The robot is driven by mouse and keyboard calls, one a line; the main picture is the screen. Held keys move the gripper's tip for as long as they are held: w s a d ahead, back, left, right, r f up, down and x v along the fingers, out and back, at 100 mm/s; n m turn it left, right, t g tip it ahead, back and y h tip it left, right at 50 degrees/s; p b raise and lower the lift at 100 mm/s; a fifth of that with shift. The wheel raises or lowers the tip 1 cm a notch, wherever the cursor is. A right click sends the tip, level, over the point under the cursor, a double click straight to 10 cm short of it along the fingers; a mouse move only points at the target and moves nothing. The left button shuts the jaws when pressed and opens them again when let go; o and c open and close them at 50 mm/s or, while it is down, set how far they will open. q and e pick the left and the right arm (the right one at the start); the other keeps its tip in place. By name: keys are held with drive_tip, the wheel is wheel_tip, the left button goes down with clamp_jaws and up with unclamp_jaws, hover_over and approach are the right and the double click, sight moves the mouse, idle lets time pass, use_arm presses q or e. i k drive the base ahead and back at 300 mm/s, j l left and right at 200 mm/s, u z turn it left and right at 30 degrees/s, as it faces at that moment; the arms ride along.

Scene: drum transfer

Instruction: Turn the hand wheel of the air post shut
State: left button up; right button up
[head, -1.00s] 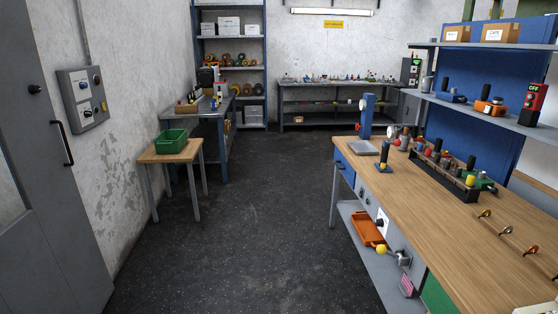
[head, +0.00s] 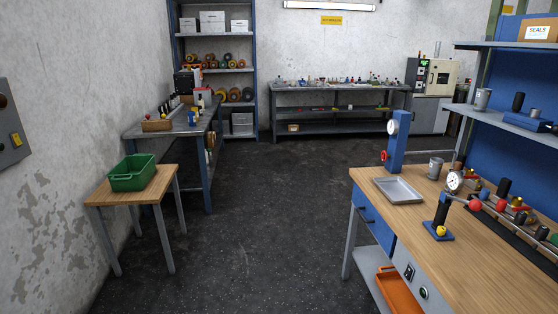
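A blue upright post (head: 397,148), which looks like the air post, stands at the far left corner of the wooden workbench on the right. It carries a round white gauge (head: 393,127) near its top. A small red hand wheel (head: 384,156) sits on its left side, lower down. The wheel is too small to tell how far it is turned. Neither of my grippers is in view.
The workbench (head: 470,258) fills the right side, with a grey tray (head: 398,190) near the post. A small table (head: 100,196) with a green bin (head: 133,172) stands at left. Dark floor (head: 250,230) between them is clear. A long bench (head: 340,113) lines the back wall.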

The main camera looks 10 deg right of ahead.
sight(384, 156)
drive_tip(key=i+z, duration=0.25)
drive_tip(key=i, duration=0.55)
drive_tip(key=i+j+z, duration=0.25)
drive_tip(key=i, duration=0.55)
